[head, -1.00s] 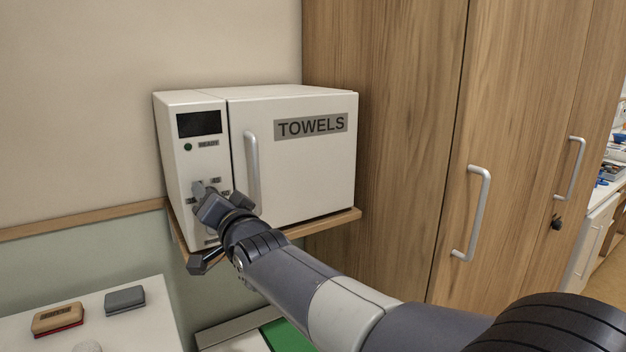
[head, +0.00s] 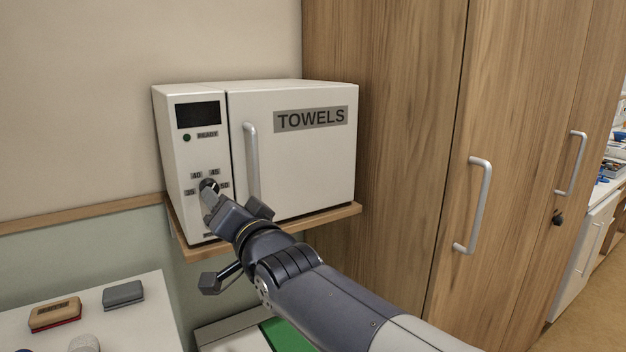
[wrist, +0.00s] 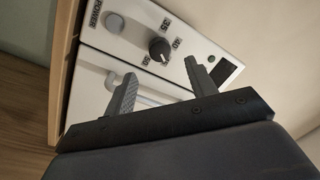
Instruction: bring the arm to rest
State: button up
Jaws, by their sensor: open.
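My gripper (head: 234,207) is in front of the control panel of the white towel warmer (head: 300,175) in the head view. In the wrist view my gripper (wrist: 160,88) is open, its two fingers apart with nothing between them. The black dial (wrist: 159,48) stands beyond the fingertips, with a visible gap. In the head view the dial (head: 207,184) is partly hidden behind a finger. The number labels 35, 40, 45 and 50 sit around it.
The warmer stands on a wooden shelf (head: 330,217) with its door closed. A tall wooden cabinet (head: 400,120) rises to the right. A white table (head: 130,325) at lower left holds a tan and red block (head: 55,314) and a grey block (head: 123,295).

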aim_at(213, 188)
jog(key=v, duration=0.4)
jog(key=w+a+n+p, duration=0.2)
jog(key=w+p, duration=0.1)
jog(key=w+a+n+p, duration=0.2)
jog(key=w+n+p, duration=0.1)
jog(key=p, duration=0.1)
jog(key=w+a+r+n+p, duration=0.1)
jog(key=w+a+n+p, duration=0.1)
jog(key=w+n+p, duration=0.1)
jog(key=shift+a+r+g+p, duration=0.15)
jog(key=shift+g+p, duration=0.15)
jog(key=shift+p, duration=0.2)
jog(key=b+v, duration=0.3)
jog(key=v, duration=0.6)
jog(key=shift+f, duration=0.3)
jog(key=shift+s, duration=0.1)
